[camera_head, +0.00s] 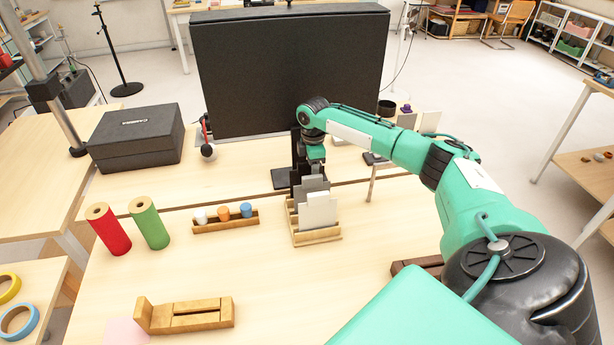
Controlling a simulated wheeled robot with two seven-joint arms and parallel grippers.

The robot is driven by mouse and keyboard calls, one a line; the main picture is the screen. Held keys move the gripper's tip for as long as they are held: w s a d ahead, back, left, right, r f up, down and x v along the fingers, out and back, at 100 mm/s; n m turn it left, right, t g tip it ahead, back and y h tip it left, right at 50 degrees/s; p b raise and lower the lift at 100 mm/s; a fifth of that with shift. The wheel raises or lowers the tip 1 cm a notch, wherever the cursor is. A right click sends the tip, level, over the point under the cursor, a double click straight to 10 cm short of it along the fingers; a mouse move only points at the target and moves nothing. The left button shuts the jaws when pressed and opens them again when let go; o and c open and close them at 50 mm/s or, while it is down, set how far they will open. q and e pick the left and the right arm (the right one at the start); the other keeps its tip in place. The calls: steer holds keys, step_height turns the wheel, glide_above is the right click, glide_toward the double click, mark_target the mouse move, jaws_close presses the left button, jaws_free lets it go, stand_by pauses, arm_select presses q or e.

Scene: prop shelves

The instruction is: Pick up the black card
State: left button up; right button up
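A small wooden card holder (317,238) stands on the table in the middle of the view. White cards (320,213) stand upright at its front, with grey cards (312,184) behind them. I cannot clearly make out a black card; it may be hidden behind the paler cards or blend with the dark shapes there. My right arm reaches in from the right, and its gripper (314,166) points down just above the back of the holder. Its fingers are too small and covered to show whether they are open or touching a card. My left gripper is out of view.
A large black panel (290,75) stands behind the holder. A black box (136,138), red (108,230) and green (149,223) rolls, a rack of small coloured pieces (226,222) and a wooden block (185,315) are to the left. The table's front middle is clear.

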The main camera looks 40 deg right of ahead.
steer(key=shift+f, duration=0.6)
jaws_close()
steer(key=shift+r, duration=0.1)
